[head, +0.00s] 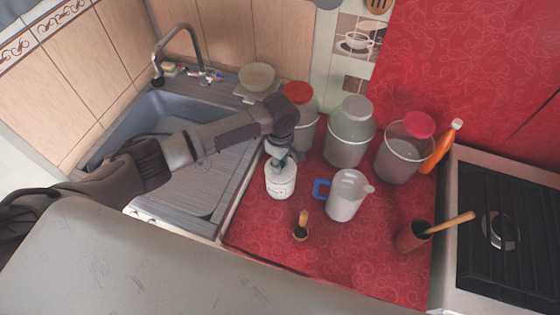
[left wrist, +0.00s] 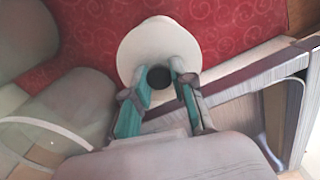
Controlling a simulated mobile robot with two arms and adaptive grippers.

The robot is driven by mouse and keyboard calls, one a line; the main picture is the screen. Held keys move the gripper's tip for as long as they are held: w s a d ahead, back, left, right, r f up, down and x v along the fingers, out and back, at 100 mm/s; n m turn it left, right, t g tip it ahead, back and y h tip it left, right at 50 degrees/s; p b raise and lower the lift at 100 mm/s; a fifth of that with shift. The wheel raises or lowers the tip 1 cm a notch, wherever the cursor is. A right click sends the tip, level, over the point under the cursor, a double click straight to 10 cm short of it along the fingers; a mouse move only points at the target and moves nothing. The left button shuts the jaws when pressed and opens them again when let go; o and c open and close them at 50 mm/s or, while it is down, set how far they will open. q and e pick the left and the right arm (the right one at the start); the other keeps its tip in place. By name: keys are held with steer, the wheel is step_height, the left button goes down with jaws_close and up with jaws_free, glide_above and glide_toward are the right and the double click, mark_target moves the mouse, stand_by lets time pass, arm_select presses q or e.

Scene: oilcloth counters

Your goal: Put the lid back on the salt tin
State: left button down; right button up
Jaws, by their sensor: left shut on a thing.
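The salt tin (head: 281,183) is a white cylinder with faint lettering, upright on the red oilcloth near the sink. My left gripper (head: 279,158) is directly above its top, pointing down. In the left wrist view the teal fingers of my left gripper (left wrist: 160,82) are closed on the dark round knob of a white lid (left wrist: 150,42). The lid hides what is under it there. In the head view the lid is at or just above the tin's top; I cannot tell whether it is seated. My right gripper is not in view.
A pitcher (head: 346,199) with a blue handle stands right of the tin, and a small wooden-handled brush (head: 302,228) in front. Large jars (head: 349,132) stand behind. The sink (head: 140,122) is left, the stove (head: 507,235) right. Bare cloth lies in front.

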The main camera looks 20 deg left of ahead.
arm_select(q)
steer(key=shift+f+p, duration=0.15)
steer(key=shift+p, duration=0.8)
stand_by(0.8)
stand_by(0.3)
steer(key=c, duration=0.9)
jaws_free()
steer(key=shift+o, duration=0.4)
steer(key=o, duration=0.4)
